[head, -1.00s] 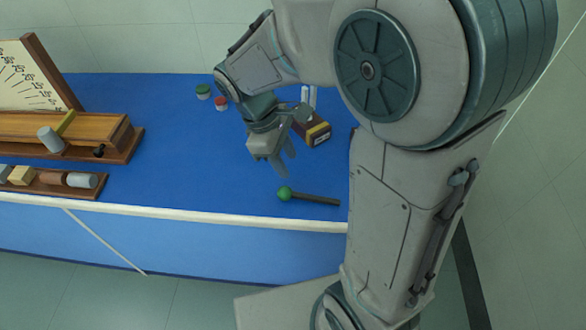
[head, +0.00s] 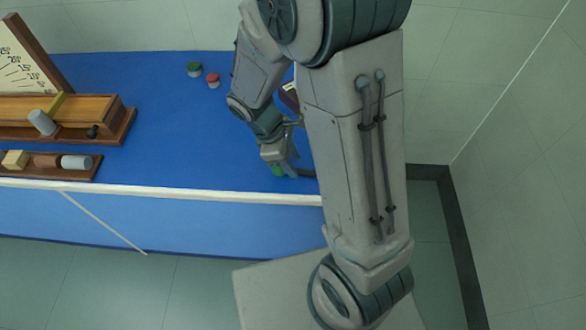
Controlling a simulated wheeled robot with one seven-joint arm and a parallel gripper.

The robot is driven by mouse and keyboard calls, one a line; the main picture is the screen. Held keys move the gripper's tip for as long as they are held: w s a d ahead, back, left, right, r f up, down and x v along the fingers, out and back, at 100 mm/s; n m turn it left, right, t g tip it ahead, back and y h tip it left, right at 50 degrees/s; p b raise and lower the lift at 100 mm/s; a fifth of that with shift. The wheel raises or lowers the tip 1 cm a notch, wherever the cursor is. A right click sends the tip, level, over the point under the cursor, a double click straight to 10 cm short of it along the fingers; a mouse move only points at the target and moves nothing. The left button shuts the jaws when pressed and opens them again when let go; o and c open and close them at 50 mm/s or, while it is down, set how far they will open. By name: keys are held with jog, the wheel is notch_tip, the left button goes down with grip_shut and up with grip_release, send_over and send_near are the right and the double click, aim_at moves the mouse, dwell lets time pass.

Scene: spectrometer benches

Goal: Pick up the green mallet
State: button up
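The green mallet (head: 278,170) lies on the blue bench top near its front edge, with its green head at the left and its dark handle pointing right. The handle is partly hidden behind my gripper and arm. My gripper (head: 284,172) points down at the mallet, right at the head and the near end of the handle. Its fingers overlap the mallet in the head view, and I cannot tell whether they touch it or how far apart they are.
A green-lidded jar (head: 194,69) and a red-lidded jar (head: 213,81) stand farther back. A wooden instrument (head: 110,110) and a rack of blocks (head: 90,175) are at the left. A dark box (head: 289,97) is mostly hidden by my arm. The middle of the bench is clear.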

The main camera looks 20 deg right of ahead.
aim_at(298, 170)
jog(key=x, duration=0.3)
jog(key=shift+f, duration=0.1)
grip_shut()
